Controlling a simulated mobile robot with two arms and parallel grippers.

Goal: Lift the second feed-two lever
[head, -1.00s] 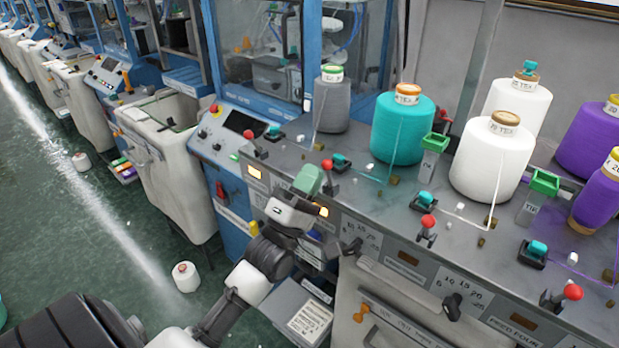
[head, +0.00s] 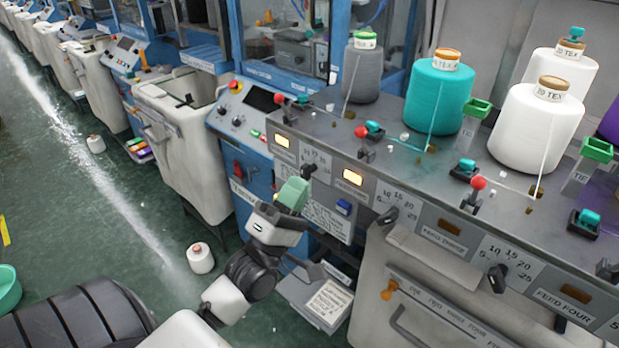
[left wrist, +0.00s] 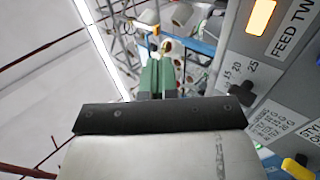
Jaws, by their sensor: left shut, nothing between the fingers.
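The feed-two lever (head: 362,138) has a red ball on a short stem. It stands on the grey console top behind the second lit amber lamp (head: 352,177), its ball tipped slightly left. My left gripper (head: 293,193) has green fingers, shut and empty. It is in front of the console face, left of and below the lever, apart from it. In the left wrist view the shut green fingers (left wrist: 157,75) point away from the camera, and the "FEED TWO" label (left wrist: 292,38) is at the upper right. The lever cannot be made out there. My right gripper is not in view.
Similar red-ball levers stand left (head: 281,99) and right (head: 479,183) of it. A teal cone (head: 438,98) and a white cone (head: 535,130) stand behind. Black knobs, including one (head: 388,215), stick out from the console face. A white cone (head: 200,258) is on the floor.

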